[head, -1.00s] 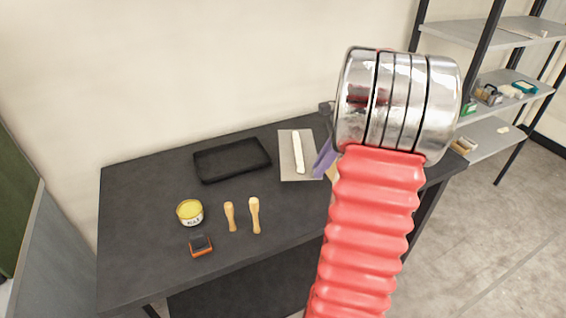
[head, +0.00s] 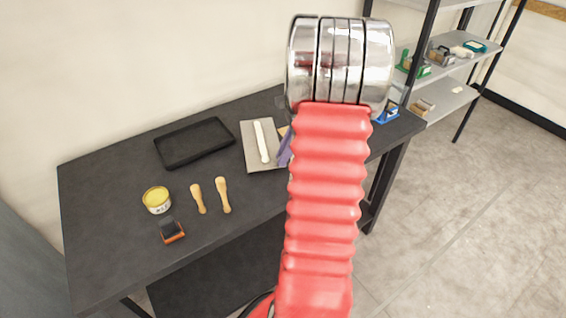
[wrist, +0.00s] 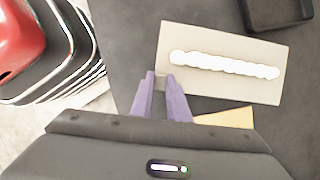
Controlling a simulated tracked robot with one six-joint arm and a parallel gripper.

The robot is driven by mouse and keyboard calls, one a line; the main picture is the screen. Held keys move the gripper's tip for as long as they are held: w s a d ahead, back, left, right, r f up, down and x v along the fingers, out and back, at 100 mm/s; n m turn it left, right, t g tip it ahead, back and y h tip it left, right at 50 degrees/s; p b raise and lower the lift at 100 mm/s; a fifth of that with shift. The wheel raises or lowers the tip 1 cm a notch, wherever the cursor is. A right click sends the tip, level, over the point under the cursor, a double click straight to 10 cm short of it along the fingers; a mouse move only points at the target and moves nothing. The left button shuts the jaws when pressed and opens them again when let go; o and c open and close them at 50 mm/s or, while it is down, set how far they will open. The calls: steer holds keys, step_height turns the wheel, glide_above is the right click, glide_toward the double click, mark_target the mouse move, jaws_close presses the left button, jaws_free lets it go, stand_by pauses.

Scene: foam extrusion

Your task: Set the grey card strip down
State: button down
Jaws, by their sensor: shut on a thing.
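The grey card strip (head: 249,153) is a flat grey rectangle with a white foam bead (head: 261,141) along it. In the head view it is over the right half of the dark table, right of the black tray. In the wrist view the card (wrist: 210,85) lies ahead of my gripper (wrist: 160,77), bead lengthwise. The purple fingers are shut on the card's near-left edge. In the head view my arm hides most of the gripper, and one purple finger (head: 285,151) shows beside the card. I cannot tell whether the card touches the table.
On the table (head: 110,210) are a black tray (head: 194,143), a yellow-topped tin (head: 157,200), two wooden-handled tools (head: 222,195) and an orange-and-black block (head: 171,232). A tan piece (wrist: 228,118) is partly hidden beside my gripper. A shelf rack (head: 455,75) stands at right.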

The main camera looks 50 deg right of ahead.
steer(key=shift+f, duration=1.85)
steer(key=c, duration=1.7)
jaws_free()
steer(key=shift+r, duration=0.1)
steer(key=v, duration=1.2)
